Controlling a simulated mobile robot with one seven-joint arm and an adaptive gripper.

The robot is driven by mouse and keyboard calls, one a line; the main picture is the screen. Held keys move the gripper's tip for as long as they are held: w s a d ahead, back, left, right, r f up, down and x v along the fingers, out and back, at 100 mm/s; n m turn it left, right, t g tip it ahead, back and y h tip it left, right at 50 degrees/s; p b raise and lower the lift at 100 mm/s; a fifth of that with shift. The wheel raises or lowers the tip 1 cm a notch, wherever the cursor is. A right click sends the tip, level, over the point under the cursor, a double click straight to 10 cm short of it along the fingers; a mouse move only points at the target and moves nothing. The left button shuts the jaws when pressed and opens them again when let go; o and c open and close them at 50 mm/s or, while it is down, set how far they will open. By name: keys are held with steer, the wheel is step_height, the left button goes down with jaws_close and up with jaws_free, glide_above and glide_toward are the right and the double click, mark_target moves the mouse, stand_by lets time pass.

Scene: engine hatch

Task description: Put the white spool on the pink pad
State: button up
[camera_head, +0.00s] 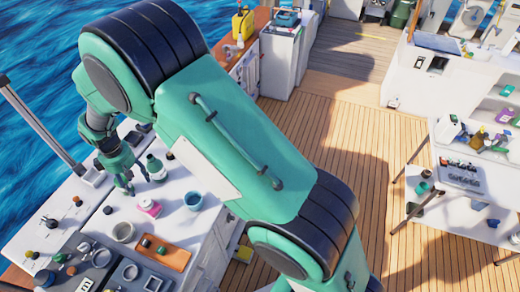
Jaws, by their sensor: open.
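The pink pad (154,212) lies on the white worktop at the left, in front of a dark green bottle (155,168) with a pale label. A small pale thing (146,204) shows at the pad; it is too small to tell whether it is the white spool. I cannot make out the white spool for certain elsewhere. My gripper (125,190) is open and points down, left of the bottle and behind the pad as seen here. No object shows clearly between its fingers. My arm covers much of the middle of the view.
A blue-grey cup (193,201) stands right of the pad. An orange tray (164,255) with small dark round items, a grey bowl (123,232) and several small jars crowd the worktop's front. A white table (478,190) stands far right. Open wooden deck (345,150) lies between.

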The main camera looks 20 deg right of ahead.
steer(key=s+d+r+m+t, duration=0.1)
steer(key=s+d+r+m, duration=0.3)
steer(key=d+r, duration=0.9)
steer(key=s+d+r+m+t, duration=0.15)
steer(key=s+d+r, duration=0.35)
steer(key=d+r, duration=0.8)
steer(key=s+d+r+m+t, duration=0.1)
steer(key=s+d, duration=0.3)
steer(key=s, duration=0.4)
steer(key=s+d+r+m+t, duration=0.1)
steer(key=s+d+r+m, duration=0.2)
steer(key=s, duration=0.5)
steer(key=s+d+r+m+t, duration=0.1)
steer(key=s+d+r+m, duration=0.2)
steer(key=s+d, duration=0.4)
steer(key=shift+s+d+r, duration=0.2)
steer(key=shift+s+r, duration=0.25)
steer(key=shift+s, duration=0.15)
steer(key=shift+f, duration=0.1)
step_height(320, 180, down, 13)
steer(key=b, duration=1.3)
steer(key=shift+f+b, duration=0.15)
steer(key=shift+b, duration=0.15)
